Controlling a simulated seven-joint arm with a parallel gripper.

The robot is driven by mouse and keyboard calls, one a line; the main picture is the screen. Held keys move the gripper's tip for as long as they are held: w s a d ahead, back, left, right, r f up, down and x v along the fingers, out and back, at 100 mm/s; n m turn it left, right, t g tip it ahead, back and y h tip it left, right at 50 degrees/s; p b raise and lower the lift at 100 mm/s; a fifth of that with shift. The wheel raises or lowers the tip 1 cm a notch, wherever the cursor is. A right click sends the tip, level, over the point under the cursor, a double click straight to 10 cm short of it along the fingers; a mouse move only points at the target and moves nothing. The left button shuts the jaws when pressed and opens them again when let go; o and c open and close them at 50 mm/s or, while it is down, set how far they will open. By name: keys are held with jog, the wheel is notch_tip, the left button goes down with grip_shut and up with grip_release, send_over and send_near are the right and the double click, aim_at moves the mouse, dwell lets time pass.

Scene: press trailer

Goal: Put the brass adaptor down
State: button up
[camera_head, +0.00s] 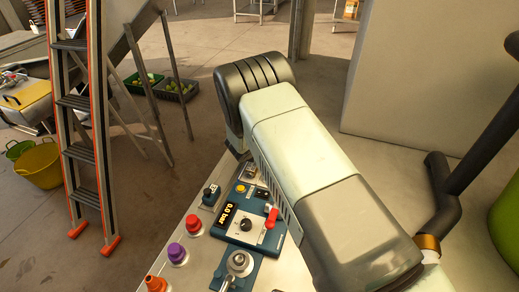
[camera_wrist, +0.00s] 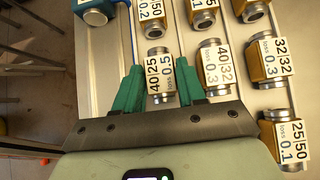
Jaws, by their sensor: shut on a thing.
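My gripper (camera_wrist: 161,84) shows in the wrist view with its two green fingers shut on an adaptor (camera_wrist: 160,74), one finger at each side. The adaptor has a white label reading 40|25 and loss 0.5, and a grey metal end points away from me. The fingers hide most of its sides. I cannot tell whether it touches the pale surface (camera_wrist: 107,60) or hangs just above it. In the head view my arm hides the gripper and the adaptor.
Other labelled adaptors stand close on the right: 40|32 (camera_wrist: 214,66), 32|32 (camera_wrist: 270,63) and 25|50 (camera_wrist: 285,140). A blue block (camera_wrist: 95,12) is at upper left. In the head view, a blue control panel (camera_head: 231,228) and a purple knob (camera_head: 176,252) lie left of my arm.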

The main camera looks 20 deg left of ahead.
jog(key=o, duration=1.1)
jog(key=shift+o, duration=0.4)
jog(key=shift+o, duration=0.9)
jog(key=shift+r, duration=3.45)
